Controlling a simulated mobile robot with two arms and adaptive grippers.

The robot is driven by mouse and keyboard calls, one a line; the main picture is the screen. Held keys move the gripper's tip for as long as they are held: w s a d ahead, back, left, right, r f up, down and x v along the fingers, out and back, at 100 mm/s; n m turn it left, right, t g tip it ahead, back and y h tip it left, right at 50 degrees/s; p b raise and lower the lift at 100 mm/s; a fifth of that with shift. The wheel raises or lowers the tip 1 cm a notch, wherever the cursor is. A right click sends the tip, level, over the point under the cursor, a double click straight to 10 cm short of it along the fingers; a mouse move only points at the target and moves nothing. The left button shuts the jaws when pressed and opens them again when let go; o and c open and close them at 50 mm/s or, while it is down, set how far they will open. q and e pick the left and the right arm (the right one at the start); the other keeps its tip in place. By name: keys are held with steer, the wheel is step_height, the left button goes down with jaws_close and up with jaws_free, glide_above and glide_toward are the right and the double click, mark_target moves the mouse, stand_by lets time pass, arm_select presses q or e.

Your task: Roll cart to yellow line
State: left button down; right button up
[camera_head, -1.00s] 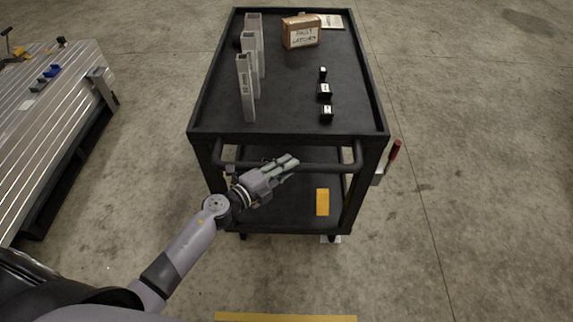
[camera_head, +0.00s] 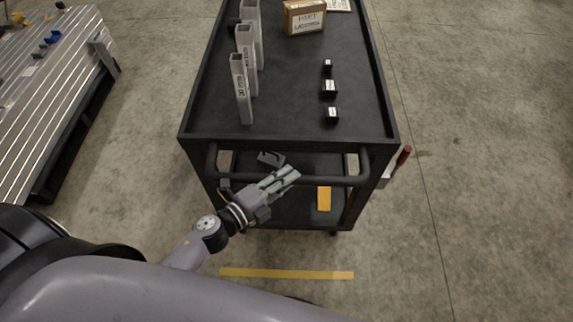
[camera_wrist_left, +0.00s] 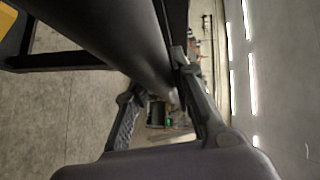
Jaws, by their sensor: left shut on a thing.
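The black cart (camera_head: 290,138) stands in the middle of the head view, with its handle bar (camera_head: 325,181) facing me. My left gripper (camera_head: 282,180) is shut on the handle bar, left of its right bend. In the left wrist view the dark bar (camera_wrist_left: 120,40) runs between the fingers of the gripper (camera_wrist_left: 158,75). The yellow line (camera_head: 287,273) lies on the floor on my side of the cart, apart from its near wheels. My right gripper is not in view.
Grey square tubes (camera_head: 241,90), small black blocks (camera_head: 329,88) and a cardboard box (camera_head: 304,17) stand on the cart top. A yellow object (camera_head: 324,198) is on the lower shelf. An aluminium trailer (camera_head: 45,95) is at the left. Floor to the right is clear.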

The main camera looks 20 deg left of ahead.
arm_select(q)
steer(key=shift+s+d+f, duration=0.1)
steer(key=shift+s+f, duration=0.05)
steer(key=shift+s, duration=0.4)
steer(key=shift+s+d+f, duration=0.1)
steer(key=shift+s, duration=0.4)
steer(key=c, duration=1.7)
jaws_free()
steer(key=o, duration=0.3)
steer(key=shift+r, duration=0.15)
steer(key=shift+o, duration=0.2)
steer(key=v, duration=1.2)
